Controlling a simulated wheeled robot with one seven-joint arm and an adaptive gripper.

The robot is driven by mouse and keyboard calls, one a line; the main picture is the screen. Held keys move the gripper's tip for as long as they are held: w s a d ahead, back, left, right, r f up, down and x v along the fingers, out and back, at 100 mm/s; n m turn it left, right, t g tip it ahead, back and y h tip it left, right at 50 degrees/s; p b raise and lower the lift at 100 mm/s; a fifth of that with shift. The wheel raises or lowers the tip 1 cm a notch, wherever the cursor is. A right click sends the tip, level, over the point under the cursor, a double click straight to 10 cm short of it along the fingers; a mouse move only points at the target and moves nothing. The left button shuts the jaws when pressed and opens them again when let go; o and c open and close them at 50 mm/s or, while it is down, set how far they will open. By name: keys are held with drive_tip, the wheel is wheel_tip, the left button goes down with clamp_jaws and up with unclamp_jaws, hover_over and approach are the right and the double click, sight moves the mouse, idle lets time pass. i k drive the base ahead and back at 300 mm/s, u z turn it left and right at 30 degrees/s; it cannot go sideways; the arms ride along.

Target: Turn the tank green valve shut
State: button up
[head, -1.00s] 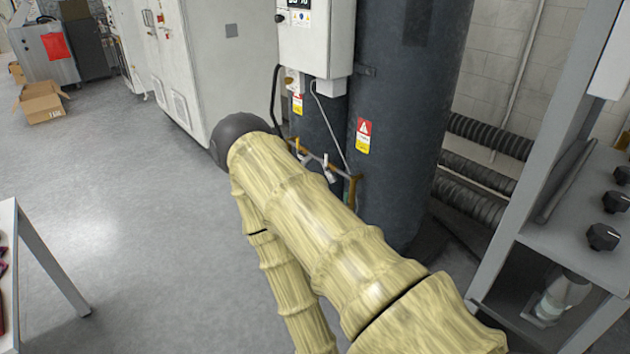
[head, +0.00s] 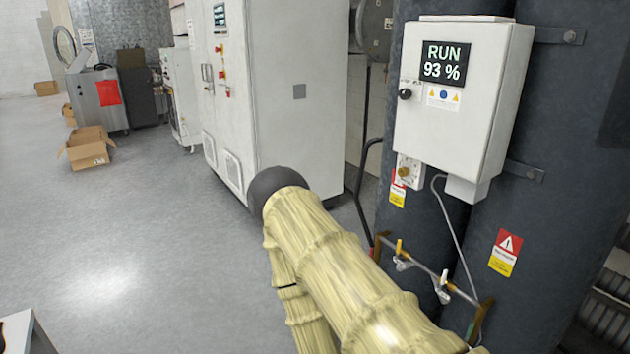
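Two dark grey tanks (head: 545,225) stand at the right in the head view. My gripper is out of view; only my pale, wood-textured arm shows, in front of the lower pipework.
A white control box (head: 465,135) on the tanks reads RUN 93 %. A brass-coloured knob (head: 404,172) sits below it. A large white cabinet (head: 290,120) stands left of the tanks. An open carton (head: 88,150) lies far left.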

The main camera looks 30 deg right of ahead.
sight(471, 331)
drive_tip(key=i, duration=1.3)
drive_tip(key=z, duration=2.85)
